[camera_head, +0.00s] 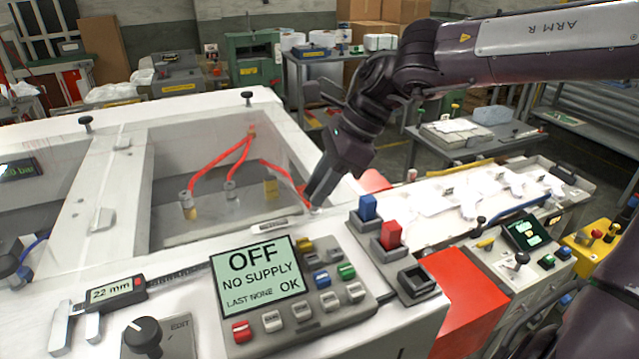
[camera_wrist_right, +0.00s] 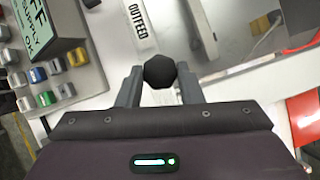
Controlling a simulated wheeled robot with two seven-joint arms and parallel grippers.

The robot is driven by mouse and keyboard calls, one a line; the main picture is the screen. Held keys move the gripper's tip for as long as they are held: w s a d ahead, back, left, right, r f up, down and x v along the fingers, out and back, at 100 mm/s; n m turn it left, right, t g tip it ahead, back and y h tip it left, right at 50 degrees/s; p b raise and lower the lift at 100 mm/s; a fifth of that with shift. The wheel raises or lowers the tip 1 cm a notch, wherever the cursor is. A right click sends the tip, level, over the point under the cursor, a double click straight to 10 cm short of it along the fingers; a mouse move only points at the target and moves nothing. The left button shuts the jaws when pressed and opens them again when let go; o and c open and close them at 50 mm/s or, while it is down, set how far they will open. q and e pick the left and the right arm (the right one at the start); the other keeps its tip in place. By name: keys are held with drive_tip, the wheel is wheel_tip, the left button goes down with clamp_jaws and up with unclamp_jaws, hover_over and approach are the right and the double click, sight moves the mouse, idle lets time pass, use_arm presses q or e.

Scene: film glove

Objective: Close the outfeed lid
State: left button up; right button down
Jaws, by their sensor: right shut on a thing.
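The outfeed lid area is a clear pane (camera_head: 215,160) in a white frame at the left of the head view; I cannot tell how far it stands open. The OUTFEED label (camera_head: 268,225) is on the near edge, and it also shows in the right wrist view (camera_wrist_right: 140,25). My right gripper (camera_head: 314,203) comes down at the pane's near right corner. In the right wrist view its fingers (camera_wrist_right: 160,88) are shut on a black knob (camera_wrist_right: 159,70) beside the label. My left gripper is not in view.
A control panel with an OFF, NO SUPPLY screen (camera_head: 262,278) stands in front. Blue and red switches (camera_head: 390,235) are right of it. A caliper (camera_head: 105,297) and a black dial knob (camera_head: 143,335) are at the near left. Red tubes (camera_head: 215,160) run under the pane.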

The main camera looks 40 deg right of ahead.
drive_tip(key=shift+s+f, duration=0.15)
drive_tip(key=shift+f, duration=0.2)
drive_tip(key=c, duration=1.3)
unclamp_jaws()
drive_tip(key=o, duration=0.3)
drive_tip(key=shift+r, duration=0.15)
drive_tip(key=b+v, duration=0.2)
drive_tip(key=v, duration=0.5)
drive_tip(key=shift+d+r, duration=0.25)
